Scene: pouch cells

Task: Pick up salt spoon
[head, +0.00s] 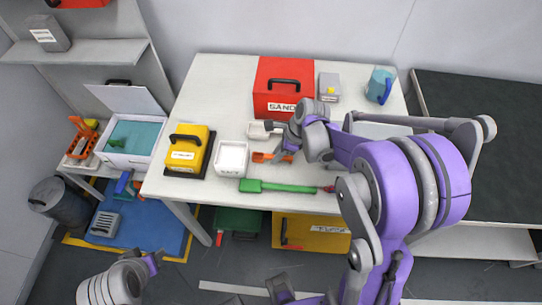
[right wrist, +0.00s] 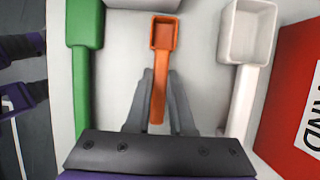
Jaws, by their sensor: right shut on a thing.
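An orange spoon (right wrist: 163,36) with a small square bowl lies between the fingers of my right gripper (right wrist: 159,88). The gripper is shut on its handle. In the head view the orange spoon (head: 260,157) shows on the white table, just right of a white box labelled SALT (head: 232,158), and my right gripper (head: 281,155) is over its handle. No spoon bears a readable label. A larger white scoop (right wrist: 248,32) lies to the right in the wrist view and a green scoop (right wrist: 86,25) to the left. My left arm shows at the lower left; its fingers do not show.
A red SAND box (head: 284,84), a grey box (head: 329,86) and a blue jug (head: 380,85) stand at the table's back. A yellow box (head: 188,150) stands left of the salt box. The green scoop (head: 280,187) lies near the front edge.

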